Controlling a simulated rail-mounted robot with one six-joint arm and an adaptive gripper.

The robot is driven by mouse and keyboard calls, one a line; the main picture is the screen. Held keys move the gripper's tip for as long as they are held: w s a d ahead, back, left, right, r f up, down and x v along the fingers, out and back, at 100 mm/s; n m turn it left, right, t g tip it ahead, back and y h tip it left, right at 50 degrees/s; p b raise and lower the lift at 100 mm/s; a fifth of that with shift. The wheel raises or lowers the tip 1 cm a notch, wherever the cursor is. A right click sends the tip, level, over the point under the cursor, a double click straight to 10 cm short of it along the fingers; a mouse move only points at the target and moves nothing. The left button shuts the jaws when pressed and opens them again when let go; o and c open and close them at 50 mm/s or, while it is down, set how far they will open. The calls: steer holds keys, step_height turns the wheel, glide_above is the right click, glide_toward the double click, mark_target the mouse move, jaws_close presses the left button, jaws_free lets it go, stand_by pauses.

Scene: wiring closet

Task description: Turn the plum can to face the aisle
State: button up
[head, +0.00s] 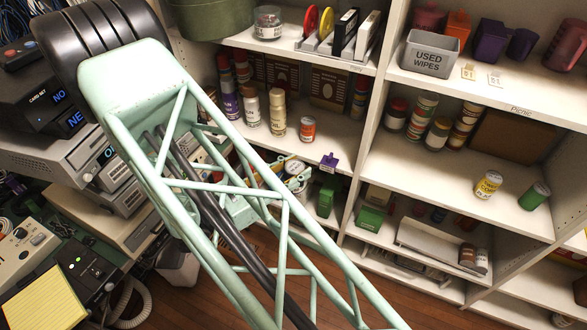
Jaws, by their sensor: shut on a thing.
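I cannot make out a plum can with certainty. A purple can with a red cap (229,100) stands upright at the left of the middle shelf. Dark plum containers, including a large tilted one (567,45), are on the upper right shelf. My pale green lattice arm (285,220) crosses the foreground from upper left to lower right and hides part of the lower shelves. A small pale green part of my arm (240,212) shows behind the lattice.
A yellow-labelled can (488,185) and a green can (535,195) are on the right shelf, with bare board (420,172) left of them. A grey "USED WIPES" bin (430,55) stands above. Stacked electronics (75,150) fill the left. Wooden floor (400,305) shows below.

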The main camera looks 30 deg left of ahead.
steer(key=shift+m+h, duration=0.3)
steer(key=shift+h, duration=0.1)
steer(key=shift+m+g+h+b, duration=0.45)
steer(key=shift+m+g+h, duration=0.6)
steer(key=shift+h, duration=0.25)
steer(key=shift+m+g+h, duration=0.45)
steer(key=shift+g+h, duration=0.1)
steer(key=shift+h, duration=0.05)
steer(key=shift+d+f+n+t+y, duration=0.5)
steer(key=shift+d+n+t+y, duration=0.3)
steer(key=shift+d, duration=1.65)
steer(key=shift+w+b, duration=0.95)
steer(key=shift+w, duration=14.95)
steer(key=shift+a+f+b, duration=0.15)
steer(key=shift+f+b, duration=0.3)
steer(key=shift+f, duration=0.75)
steer(key=shift+a+f+b, duration=0.1)
steer(key=shift+f+b, duration=0.3)
steer(key=shift+f, duration=0.75)
steer(key=o, duration=1)
